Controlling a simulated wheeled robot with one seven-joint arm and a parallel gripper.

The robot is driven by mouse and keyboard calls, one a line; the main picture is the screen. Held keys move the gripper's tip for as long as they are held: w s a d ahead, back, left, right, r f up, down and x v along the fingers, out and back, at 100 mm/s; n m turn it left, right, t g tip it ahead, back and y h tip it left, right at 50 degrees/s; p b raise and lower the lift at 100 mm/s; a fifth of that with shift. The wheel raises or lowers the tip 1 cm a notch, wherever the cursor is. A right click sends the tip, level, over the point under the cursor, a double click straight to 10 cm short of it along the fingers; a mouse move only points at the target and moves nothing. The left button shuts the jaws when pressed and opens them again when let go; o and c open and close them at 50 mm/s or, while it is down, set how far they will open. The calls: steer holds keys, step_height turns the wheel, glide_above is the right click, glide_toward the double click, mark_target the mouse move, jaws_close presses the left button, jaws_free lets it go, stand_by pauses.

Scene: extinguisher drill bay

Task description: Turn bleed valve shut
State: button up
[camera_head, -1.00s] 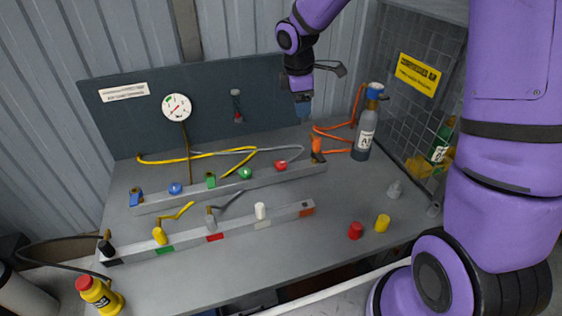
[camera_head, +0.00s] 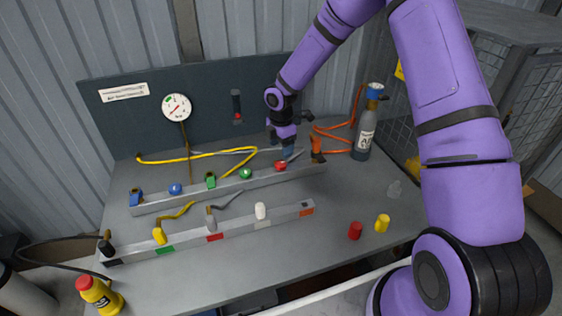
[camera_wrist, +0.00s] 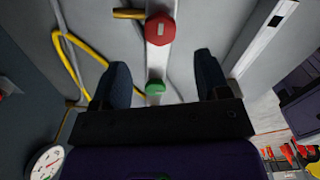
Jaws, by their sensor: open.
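A metal rail (camera_head: 225,188) at the back of the bench carries a row of valves. They include a blue knob (camera_head: 175,189), a green knob (camera_head: 246,174), a red knob (camera_head: 280,166) and an orange lever (camera_head: 317,148) near the right end. No label shows which one is the bleed valve. My gripper (camera_head: 289,154) is low, just behind the red knob.
A pressure gauge (camera_head: 176,107) stands at the back panel, with a yellow hose (camera_head: 160,160) below it. A grey cylinder (camera_head: 364,135) with an orange hose stands at right. A front rail (camera_head: 190,243) holds several fittings. Red (camera_head: 355,231) and yellow (camera_head: 382,223) caps lie front right.

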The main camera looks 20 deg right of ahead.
mark_target(281, 163)
step_height(281, 163, down, 7)
steer(key=shift+r, duration=0.1)
steer(key=shift+c, duration=0.3)
steer(key=c, duration=0.9)
